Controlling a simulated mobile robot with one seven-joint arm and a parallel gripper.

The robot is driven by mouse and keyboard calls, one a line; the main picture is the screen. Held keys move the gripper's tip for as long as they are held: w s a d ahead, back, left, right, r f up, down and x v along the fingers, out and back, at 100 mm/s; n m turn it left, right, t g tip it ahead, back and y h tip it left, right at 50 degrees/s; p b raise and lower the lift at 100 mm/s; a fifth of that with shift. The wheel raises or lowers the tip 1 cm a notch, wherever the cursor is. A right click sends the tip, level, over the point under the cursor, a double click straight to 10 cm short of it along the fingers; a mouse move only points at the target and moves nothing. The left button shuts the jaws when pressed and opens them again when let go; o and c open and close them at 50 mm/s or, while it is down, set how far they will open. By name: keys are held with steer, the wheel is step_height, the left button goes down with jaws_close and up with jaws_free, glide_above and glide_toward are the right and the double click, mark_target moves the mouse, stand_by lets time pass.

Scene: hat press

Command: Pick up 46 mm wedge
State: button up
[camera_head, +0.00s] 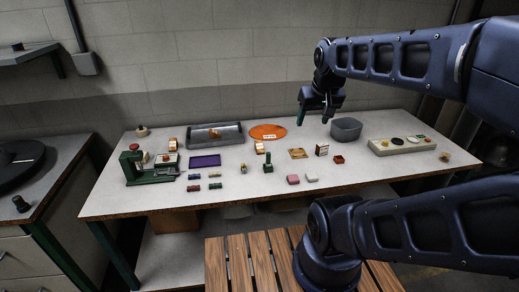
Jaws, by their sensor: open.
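I cannot tell for sure which small piece is the 46 mm wedge; no size marks are readable. Candidates on the white table (240,200) include a pink block (293,179), a whitish block (312,178) beside it, and several small dark green, red and pale pieces left of centre, such as a dark green piece (215,185). My gripper (312,119) hangs fingers down over the table's back right. It is open, with nothing seen between its fingers, and apart from these pieces.
A grey bin (346,129) stands close right of my gripper. A green press (135,170), a grey tray (200,142), a purple tray (205,161), an orange disc (267,131) and a pale panel (402,145) occupy the table. The front strip is mostly clear. A slatted wooden surface (240,265) lies in front.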

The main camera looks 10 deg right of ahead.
steer(key=w+a+g, duration=0.1)
steer(key=w, duration=1.1)
steer(key=g, duration=0.4)
glide_above(259, 143)
step_height(259, 143, down, 24)
steer(key=shift+n, duration=0.3)
step_height(259, 143, down, 11)
steer(key=shift+d+r, duration=0.1)
steer(key=shift+r, duration=0.1)
steer(key=c, duration=1.1)
